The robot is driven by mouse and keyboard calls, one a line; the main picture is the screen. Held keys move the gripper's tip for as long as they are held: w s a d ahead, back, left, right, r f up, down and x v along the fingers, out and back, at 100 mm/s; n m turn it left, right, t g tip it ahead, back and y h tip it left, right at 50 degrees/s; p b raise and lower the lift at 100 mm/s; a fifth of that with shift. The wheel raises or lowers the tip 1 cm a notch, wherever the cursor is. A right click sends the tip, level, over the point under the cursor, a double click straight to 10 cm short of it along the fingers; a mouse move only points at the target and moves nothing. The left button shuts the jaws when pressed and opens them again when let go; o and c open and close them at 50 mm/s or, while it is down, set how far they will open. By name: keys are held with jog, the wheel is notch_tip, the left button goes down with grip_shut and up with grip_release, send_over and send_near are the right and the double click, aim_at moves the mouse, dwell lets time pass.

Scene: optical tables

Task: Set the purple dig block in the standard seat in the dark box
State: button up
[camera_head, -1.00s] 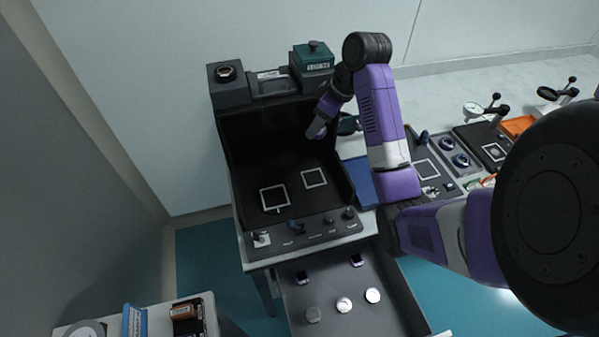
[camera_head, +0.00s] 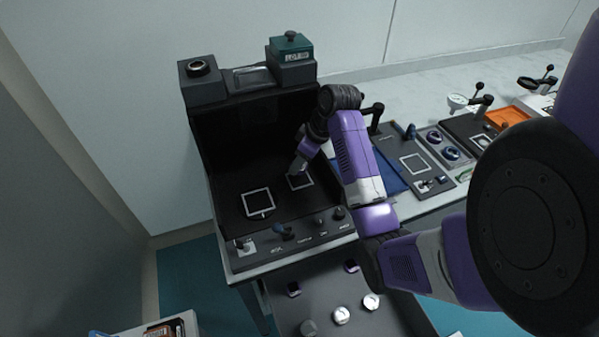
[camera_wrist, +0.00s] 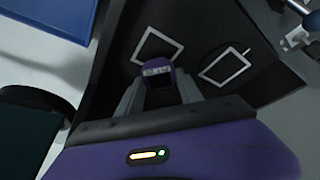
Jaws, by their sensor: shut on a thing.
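My gripper (camera_wrist: 160,88) is shut on the purple dig block (camera_wrist: 157,70), which shows a pale label on its face in the wrist view. In the head view my gripper (camera_head: 297,168) reaches into the dark box (camera_head: 235,140) from its right side, over the right white square outline (camera_head: 302,181). A second white square outline (camera_head: 258,202) lies to the left on the box floor. In the wrist view the block is just below one outline (camera_wrist: 158,45), and the other outline (camera_wrist: 224,66) is to the right. I cannot tell whether the block touches the floor.
Knobs and switches line the box's front panel (camera_head: 290,236). A green block (camera_head: 291,57) sits on the box top. A blue mat (camera_head: 385,172) and other panels lie to the right. An open drawer (camera_head: 390,318) with round discs is below.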

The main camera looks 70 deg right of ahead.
aim_at(300, 180)
jog(key=shift+f, duration=2.2)
jog(key=shift+f, duration=0.15)
jog(key=o, duration=1.1)
jog(key=shift+p+v, duration=1.2)
jog(key=shift+v, duration=5)
